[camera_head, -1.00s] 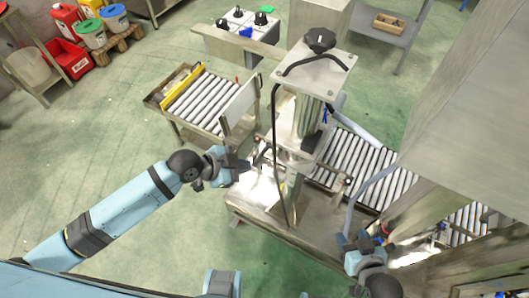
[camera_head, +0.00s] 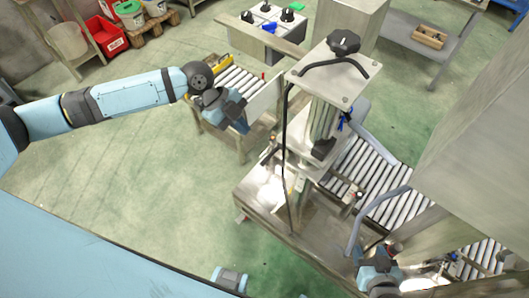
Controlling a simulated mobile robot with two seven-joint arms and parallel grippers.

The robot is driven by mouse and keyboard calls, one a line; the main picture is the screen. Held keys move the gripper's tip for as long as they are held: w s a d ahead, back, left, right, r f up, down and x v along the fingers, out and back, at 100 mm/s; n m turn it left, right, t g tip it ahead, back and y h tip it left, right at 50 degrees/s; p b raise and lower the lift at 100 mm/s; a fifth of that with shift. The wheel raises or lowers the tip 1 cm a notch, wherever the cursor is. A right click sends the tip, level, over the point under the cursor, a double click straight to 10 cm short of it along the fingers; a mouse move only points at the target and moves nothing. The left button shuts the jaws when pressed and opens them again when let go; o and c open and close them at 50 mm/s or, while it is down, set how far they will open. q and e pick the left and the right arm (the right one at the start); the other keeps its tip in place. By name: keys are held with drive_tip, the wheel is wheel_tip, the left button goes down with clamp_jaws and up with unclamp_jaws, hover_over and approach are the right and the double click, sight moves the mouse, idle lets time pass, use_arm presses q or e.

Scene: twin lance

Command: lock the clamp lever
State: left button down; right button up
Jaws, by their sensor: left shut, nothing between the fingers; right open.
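I cannot tell for certain which part is the clamp lever. A small blue handle (camera_head: 345,120) sits on the right side of the machine's column (camera_head: 322,122), and a black block (camera_head: 323,149) is lower on it. My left gripper (camera_head: 241,124) is shut and empty, left of the column and in front of a pale upright panel (camera_head: 265,102). My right gripper (camera_head: 366,256) is open at the lower right, beside the machine's base and a grey curved hose (camera_head: 357,222). A small reddish part (camera_head: 395,248) is close to it; whether they touch is unclear.
The machine's top plate (camera_head: 335,82) carries a black knob (camera_head: 343,42), and a black cable (camera_head: 284,150) hangs down in front. Roller conveyors run on the left (camera_head: 240,80) and right (camera_head: 375,180). A large metal cabinet (camera_head: 480,130) fills the right. Green floor at left is free.

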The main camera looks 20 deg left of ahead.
use_arm(q)
drive_tip(key=p, duration=0.2)
hover_over(264, 163)
wheel_tip(264, 163, down, 8)
drive_tip(key=shift+f, duration=0.2)
drive_tip(key=shift+w+a+f+p, duration=0.1)
drive_tip(key=shift+w+f, duration=0.1)
drive_tip(key=shift+f, duration=0.4)
drive_tip(key=shift+w+a+f+p, duration=0.1)
drive_tip(key=shift+w+a+f, duration=0.05)
drive_tip(key=shift+f, duration=0.45)
drive_tip(key=shift+w+a+f+p, duration=0.1)
drive_tip(key=shift+w+f, duration=0.1)
drive_tip(key=shift+f, duration=0.4)
